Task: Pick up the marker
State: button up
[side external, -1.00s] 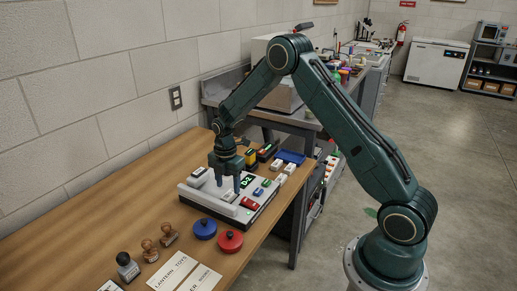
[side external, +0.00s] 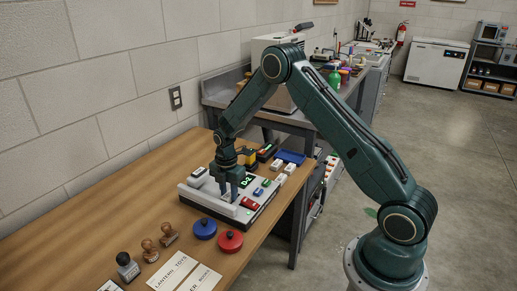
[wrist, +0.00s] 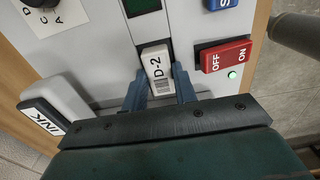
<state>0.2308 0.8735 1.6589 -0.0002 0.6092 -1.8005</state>
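The white marker (wrist: 157,68), a small block printed D-2 with a barcode, sits in a dark slot of the pale console (side external: 255,215). In the wrist view it lies between the two fingers of my gripper (wrist: 161,85), one on each side, close to its edges. My gripper (side external: 230,195) points down low over the console in the side view and largely hides the marker there. The fingers look slightly apart from the marker; firm contact does not show.
A red OFF/ON switch (wrist: 224,55) with a green light is right of the marker. An INK pad (wrist: 48,112) is at the left. Blue (side external: 204,229) and red (side external: 230,241) round-handled pieces, stamps (side external: 168,233) and printed cards (side external: 172,272) lie in front of the console.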

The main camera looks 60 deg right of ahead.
aim_at(229, 194)
jog(key=c, duration=0.4)
notch_tip(229, 194, up, 20)
dwell(0.8)
dwell(0.4)
